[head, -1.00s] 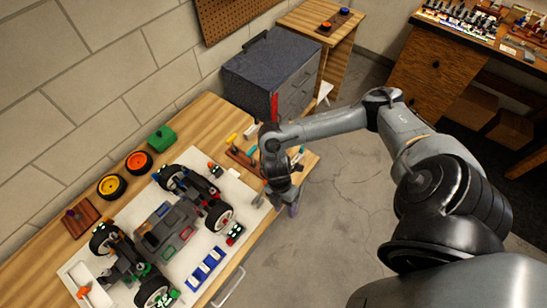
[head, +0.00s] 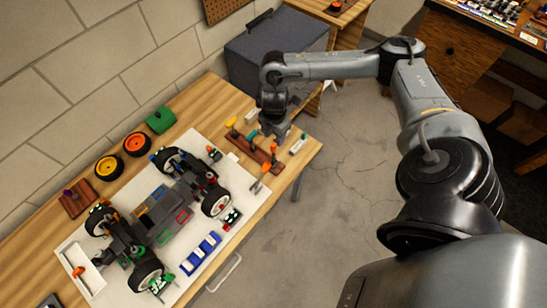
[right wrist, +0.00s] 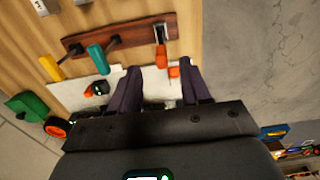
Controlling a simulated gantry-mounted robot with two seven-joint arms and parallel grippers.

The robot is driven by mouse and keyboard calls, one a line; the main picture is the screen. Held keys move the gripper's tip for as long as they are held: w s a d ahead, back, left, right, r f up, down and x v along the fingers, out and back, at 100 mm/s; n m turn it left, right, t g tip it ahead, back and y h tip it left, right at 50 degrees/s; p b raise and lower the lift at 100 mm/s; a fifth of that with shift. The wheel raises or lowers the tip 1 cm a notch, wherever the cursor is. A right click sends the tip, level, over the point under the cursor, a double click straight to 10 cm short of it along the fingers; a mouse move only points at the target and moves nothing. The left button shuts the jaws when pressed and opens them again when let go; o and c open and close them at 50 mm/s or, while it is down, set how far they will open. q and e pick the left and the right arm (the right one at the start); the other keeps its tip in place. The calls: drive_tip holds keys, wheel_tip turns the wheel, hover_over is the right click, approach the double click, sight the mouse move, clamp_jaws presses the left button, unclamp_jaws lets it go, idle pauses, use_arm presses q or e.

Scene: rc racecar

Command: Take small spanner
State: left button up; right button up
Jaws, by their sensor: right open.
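My right gripper (head: 276,132) is over the brown wooden tool rack (head: 243,153) near the table's right end. In the right wrist view its fingers (right wrist: 162,88) are apart with nothing held. The rack (right wrist: 133,32) holds tools with a yellow handle (right wrist: 52,68), a teal handle (right wrist: 97,59) and an orange-red handle (right wrist: 161,55). The orange-red one is just beyond the finger gap. A small grey metallic piece (head: 257,186) lies near the white mat's corner; I cannot tell whether it is the small spanner. My left gripper is not in view.
The RC car (head: 165,207) stands on the white mat (head: 205,135). Blue-and-white parts (head: 200,253) lie along the mat's front edge. A dark grey tool chest (head: 270,45) stands behind the rack. Open floor lies right of the table.

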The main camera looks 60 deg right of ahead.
sight(273, 144)
drive_tip(key=shift+a+f+p, duration=0.15)
drive_tip(key=shift+f+p, duration=0.25)
drive_tip(key=shift+f, duration=1)
drive_tip(key=shift+a+f+p, duration=0.15)
drive_tip(key=shift+f+p, duration=0.2)
drive_tip(key=shift+f, duration=1)
clamp_jaws()
